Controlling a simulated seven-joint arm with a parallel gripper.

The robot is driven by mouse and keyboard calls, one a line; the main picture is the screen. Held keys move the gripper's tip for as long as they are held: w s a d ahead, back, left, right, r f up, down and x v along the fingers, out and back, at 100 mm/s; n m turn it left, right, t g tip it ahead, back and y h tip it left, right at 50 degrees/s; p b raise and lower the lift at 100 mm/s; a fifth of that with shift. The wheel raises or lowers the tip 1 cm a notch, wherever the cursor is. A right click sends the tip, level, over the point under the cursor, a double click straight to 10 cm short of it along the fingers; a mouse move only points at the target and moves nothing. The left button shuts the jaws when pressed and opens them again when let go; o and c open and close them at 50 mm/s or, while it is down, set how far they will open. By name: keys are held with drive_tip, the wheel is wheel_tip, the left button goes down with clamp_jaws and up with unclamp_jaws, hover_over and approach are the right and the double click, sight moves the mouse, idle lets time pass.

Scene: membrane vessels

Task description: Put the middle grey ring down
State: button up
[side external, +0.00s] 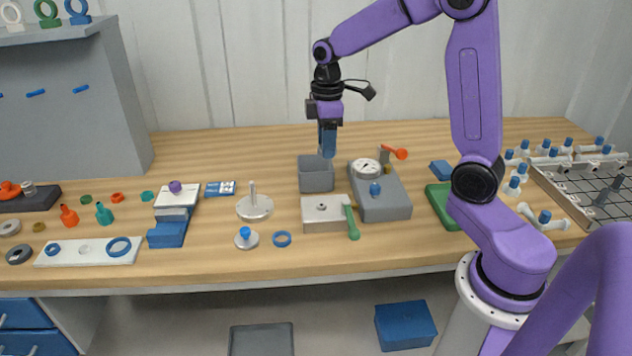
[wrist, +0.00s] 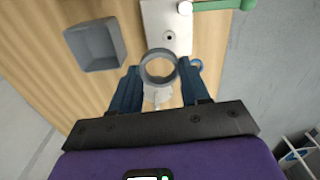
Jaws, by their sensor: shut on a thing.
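My gripper (side external: 328,150) is raised above the bench, near the grey open box. In the wrist view my gripper (wrist: 160,76) has its two blue fingers shut on a grey ring (wrist: 144,62), one on each side of it. I look through the ring's open hole. The ring is clear of the bench. In the side view I cannot make it out between the fingers. A round metal disc with an upright post (side external: 254,207) stands on the bench; a pale round part (wrist: 157,97) shows below the ring in the wrist view.
The grey box (side external: 316,181) is beside a pale block (side external: 325,225) with a green handle (side external: 350,222). A gauge unit (side external: 385,207) stands to the right. A blue ring (side external: 282,239) lies in front. A white strip (side external: 70,260) with blue rings is at left.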

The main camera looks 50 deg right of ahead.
sight(315, 173)
drive_tip(key=w+d+f+m, duration=0.2)
drive_tip(key=w+d+f, duration=0.65)
drive_tip(key=w, duration=0.25)
drive_tip(key=shift+d+f, duration=0.15)
drive_tip(key=shift+f, duration=2.2)
drive_tip(key=shift+d+f, duration=0.1)
drive_tip(key=shift+f, duration=2.2)
drive_tip(key=shift+f, duration=0.15)
drive_tip(key=o, duration=0.7)
